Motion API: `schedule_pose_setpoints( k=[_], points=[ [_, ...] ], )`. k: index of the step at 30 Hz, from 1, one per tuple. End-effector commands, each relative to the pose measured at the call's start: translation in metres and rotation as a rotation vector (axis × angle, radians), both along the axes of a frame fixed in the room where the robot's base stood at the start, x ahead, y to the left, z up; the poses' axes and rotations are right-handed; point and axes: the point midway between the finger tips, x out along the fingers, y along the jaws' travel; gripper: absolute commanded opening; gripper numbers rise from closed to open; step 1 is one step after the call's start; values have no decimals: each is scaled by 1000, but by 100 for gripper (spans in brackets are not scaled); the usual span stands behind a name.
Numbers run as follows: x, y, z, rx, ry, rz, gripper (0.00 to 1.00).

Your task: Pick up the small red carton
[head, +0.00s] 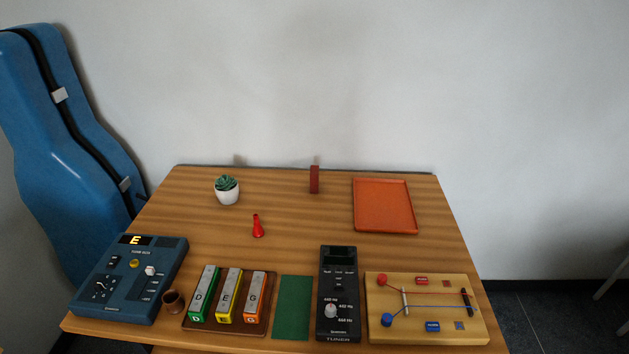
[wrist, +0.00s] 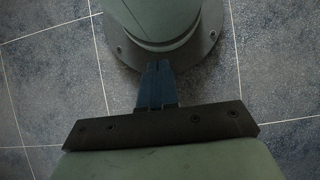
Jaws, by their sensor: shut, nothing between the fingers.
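The small red carton (head: 314,180) appears as a narrow, dark red upright block. It stands near the back edge of the wooden table, right of the middle, in the head view. My gripper (wrist: 158,68) shows only in the wrist view. Its fingers are together with nothing between them, above the dark tiled floor. The carton is not in the wrist view, and my gripper is not in the head view.
An orange tray (head: 357,214) lies right of the carton. A red tapered object (head: 258,228) and a potted succulent (head: 228,192) stand left. Instruments line the front, including a blue box (head: 130,280), a black tuner (head: 339,290) and a wooden board (head: 430,325). Wood around the carton is clear.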

Motion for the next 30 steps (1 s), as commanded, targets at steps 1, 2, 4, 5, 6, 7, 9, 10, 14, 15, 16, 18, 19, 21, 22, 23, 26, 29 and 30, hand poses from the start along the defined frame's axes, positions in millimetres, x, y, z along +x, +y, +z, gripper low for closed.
schedule_pose_setpoints(
  k=[1, 2, 4, 5, 6, 7, 9, 10, 14, 15, 16, 18, 19, 21, 22, 23, 26, 29, 30],
  points=[
    [0, 0, 0, 0, 0, 0, 0],
    [0, 0, 0, 0, 0, 0, 3],
    [0, 0, 0, 0, 0, 0, 10],
    [0, 0, 0, 0, 0, 0, 12],
    [0, 0, 0, 0, 0, 0, 16],
    [0, 0, 0, 0, 0, 0, 19],
    [0, 0, 0, 0, 0, 0, 26],
    [0, 0, 0, 0, 0, 0, 29],
    [0, 0, 0, 0, 0, 0, 41],
    [0, 0, 0, 0, 0, 0, 45],
    [0, 0, 0, 0, 0, 0, 48],
    [0, 0, 0, 0, 0, 0, 55],
    [0, 0, 0, 0, 0, 0, 57],
    [0, 0, 0, 0, 0, 0, 64],
    [0, 0, 0, 0, 0, 0, 67],
    [0, 0, 0, 0, 0, 0, 70],
    [0, 0, 0, 0, 0, 0, 79],
    [0, 0, 0, 0, 0, 0, 89],
    [0, 0, 0, 0, 0, 0, 93]
  ],
)
